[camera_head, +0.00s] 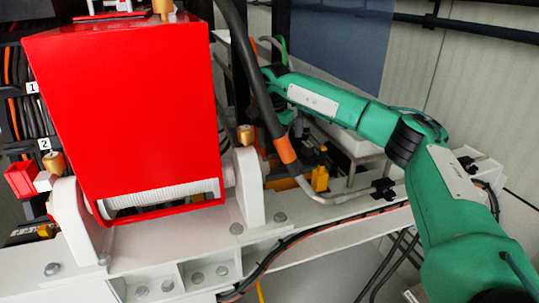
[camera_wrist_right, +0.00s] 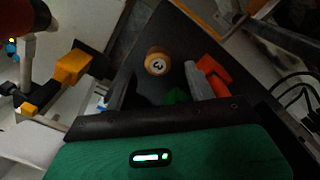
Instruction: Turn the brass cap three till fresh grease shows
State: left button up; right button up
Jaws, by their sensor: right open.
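The brass cap marked 3 (camera_wrist_right: 157,62) shows in the right wrist view, round and seen end-on, with its number facing the camera. My right gripper (camera_wrist_right: 158,82) is open, with one grey finger on each side of the cap's line of sight and nothing held between them. The cap appears beyond the fingertips; I cannot tell the exact gap. In the head view my green right arm reaches in from the right, and its gripper end is mostly hidden behind the dark hose. No grease can be made out on the cap. My left gripper is not in view.
A large red housing (camera_head: 120,110) fills the left of the head view. Other brass caps stand near label 2 (camera_head: 55,161) and right of the housing (camera_head: 245,134). A thick dark hose (camera_head: 262,90) with an orange end crosses near the arm. A white bolted frame (camera_head: 190,270) runs below.

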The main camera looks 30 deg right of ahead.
jog(key=f, duration=0.3)
jog(key=shift+s+d+f+p, duration=0.15)
jog(key=shift+d+f+p, duration=0.1)
jog(key=shift+p, duration=0.05)
jog(key=shift+a+f, duration=0.1)
jog(key=shift+f, duration=0.3)
jog(key=c, duration=1)
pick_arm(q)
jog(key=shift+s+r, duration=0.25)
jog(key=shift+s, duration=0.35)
pick_arm(e)
jog(key=shift+m, duration=0.4)
